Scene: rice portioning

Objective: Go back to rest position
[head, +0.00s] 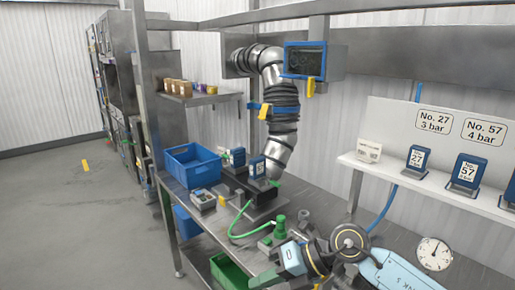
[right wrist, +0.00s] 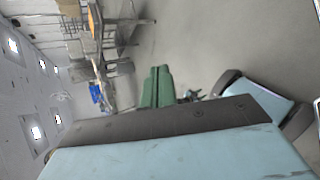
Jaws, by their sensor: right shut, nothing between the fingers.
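My right gripper (head: 262,281) is at the bottom edge of the head view, at the end of my light blue and grey right arm. It is shut and holds nothing. It is low over the front part of the metal workbench (head: 225,228), left of my wrist. In the right wrist view a light blue and dark grey body of my arm fills the bottom. My left gripper is not in view. No rice or bowl shows.
A blue bin (head: 192,168), a green hose (head: 236,222) and a green valve (head: 281,228) are on the bench. A green crate (head: 228,272) is below. A big ribbed pipe (head: 283,150) rises behind. The floor at left is mostly clear.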

